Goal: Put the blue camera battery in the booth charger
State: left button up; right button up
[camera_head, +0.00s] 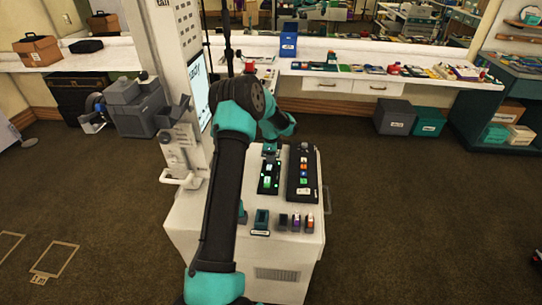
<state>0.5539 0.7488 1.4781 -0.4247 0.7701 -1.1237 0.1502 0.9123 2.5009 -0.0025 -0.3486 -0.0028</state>
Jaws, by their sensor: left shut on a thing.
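My left gripper (270,150) points down over the back end of a black charger strip (262,189) with green lights, on top of the white booth cabinet. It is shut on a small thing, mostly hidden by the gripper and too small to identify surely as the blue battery. Small dark, purple and red-topped blocks (296,223) stand at the cabinet's front edge. A teal block (261,217) stands left of them behind a small label. My right gripper is not in view.
A second black strip (291,190) with several coloured buttons lies right of the charger. A white post with a lit screen (198,90) rises at the left of the cabinet. A long white counter (420,80) with many small items runs behind.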

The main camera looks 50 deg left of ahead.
pick_arm(q)
jog(key=o, duration=1)
jog(key=shift+r, duration=0.1)
jog(key=shift+r, duration=3.4)
